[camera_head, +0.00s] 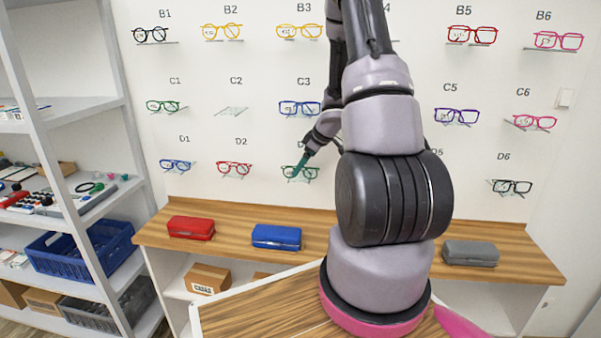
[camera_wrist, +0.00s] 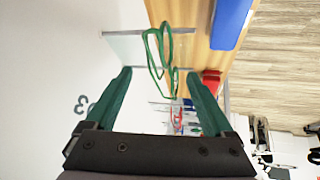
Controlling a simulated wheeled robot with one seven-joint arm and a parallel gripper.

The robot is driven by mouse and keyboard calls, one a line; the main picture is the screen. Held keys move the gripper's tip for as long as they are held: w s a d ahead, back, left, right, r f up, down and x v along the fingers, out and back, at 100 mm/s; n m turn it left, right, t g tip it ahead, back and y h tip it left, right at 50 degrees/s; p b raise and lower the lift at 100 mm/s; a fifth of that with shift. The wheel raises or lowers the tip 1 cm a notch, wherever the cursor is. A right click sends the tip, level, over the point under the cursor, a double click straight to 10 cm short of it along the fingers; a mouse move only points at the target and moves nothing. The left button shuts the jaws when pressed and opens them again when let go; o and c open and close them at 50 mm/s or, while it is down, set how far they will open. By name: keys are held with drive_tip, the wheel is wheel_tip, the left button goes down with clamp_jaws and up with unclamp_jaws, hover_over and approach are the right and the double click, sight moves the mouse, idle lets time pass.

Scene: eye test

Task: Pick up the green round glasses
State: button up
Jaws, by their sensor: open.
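Green glasses (camera_head: 311,172) with rounded lenses rest on a clear holder in the D row of the wall, below the blue C3 pair. In the wrist view the green glasses (camera_wrist: 150,52) stand just ahead of my fingertips, roughly midway between them. My gripper (camera_head: 300,166) is open and empty, with teal fingers. In the wrist view my gripper (camera_wrist: 160,75) has its two fingers spread either side of the glasses' line. I cannot tell whether they touch the glasses. Another green pair (camera_head: 163,106) sits under label C1, far to the left.
Other glasses hang close by, such as the red pair (camera_head: 234,168) at D2 and the blue pair (camera_head: 299,108) at C3. A wooden counter (camera_head: 345,232) below holds a red case (camera_head: 190,228), a blue case (camera_head: 276,237) and a grey case (camera_head: 470,253). My arm hides part of the wall.

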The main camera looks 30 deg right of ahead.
clamp_jaws()
drive_tip(key=shift+r, duration=0.1)
